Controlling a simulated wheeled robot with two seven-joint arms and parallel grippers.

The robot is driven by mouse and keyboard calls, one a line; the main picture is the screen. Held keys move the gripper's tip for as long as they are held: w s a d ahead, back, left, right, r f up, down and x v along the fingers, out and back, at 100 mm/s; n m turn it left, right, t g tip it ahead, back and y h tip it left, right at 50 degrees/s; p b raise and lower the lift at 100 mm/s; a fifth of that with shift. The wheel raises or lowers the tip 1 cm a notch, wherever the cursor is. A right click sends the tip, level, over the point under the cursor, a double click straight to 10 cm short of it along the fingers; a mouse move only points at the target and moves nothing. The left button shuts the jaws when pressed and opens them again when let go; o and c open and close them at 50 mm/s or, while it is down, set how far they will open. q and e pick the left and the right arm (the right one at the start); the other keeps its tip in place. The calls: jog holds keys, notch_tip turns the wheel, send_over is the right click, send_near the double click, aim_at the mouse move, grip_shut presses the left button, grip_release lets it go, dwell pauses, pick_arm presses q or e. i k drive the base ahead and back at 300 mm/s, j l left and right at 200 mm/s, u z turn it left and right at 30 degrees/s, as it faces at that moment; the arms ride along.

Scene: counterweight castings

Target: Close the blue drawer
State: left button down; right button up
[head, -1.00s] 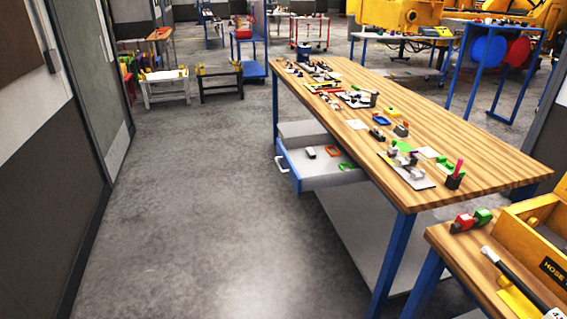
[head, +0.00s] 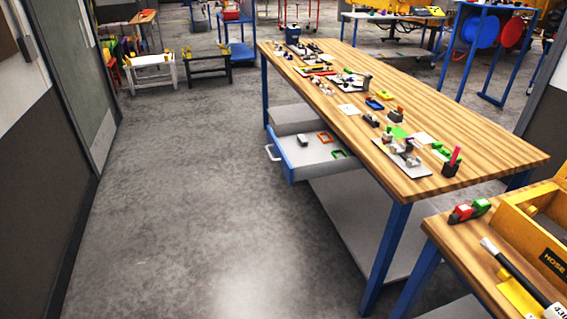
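The blue drawer (head: 286,161) is pulled out from under the long wooden workbench (head: 440,140), on the bench's left side. Its blue front faces left and carries a white handle (head: 271,153). Inside the grey tray lie a small dark and white item (head: 303,140), an orange frame (head: 324,138) and a green frame (head: 339,154). Neither of my grippers is in view, and nothing touches the drawer.
Open concrete floor (head: 190,210) lies left of the drawer, up to the wall and door (head: 75,85). A second bench with a yellow tool box (head: 535,230) stands at the lower right. Two small stands (head: 151,70) are at the back left.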

aim_at(298, 163)
jog(key=i+j+z, duration=0.2)
jog(key=i, duration=0.3)
jog(key=i+j+z, duration=0.15)
jog(key=i, duration=0.35)
jog(key=i+j+z, duration=0.2)
jog(key=i+j, duration=0.15)
jog(key=i, duration=0.15)
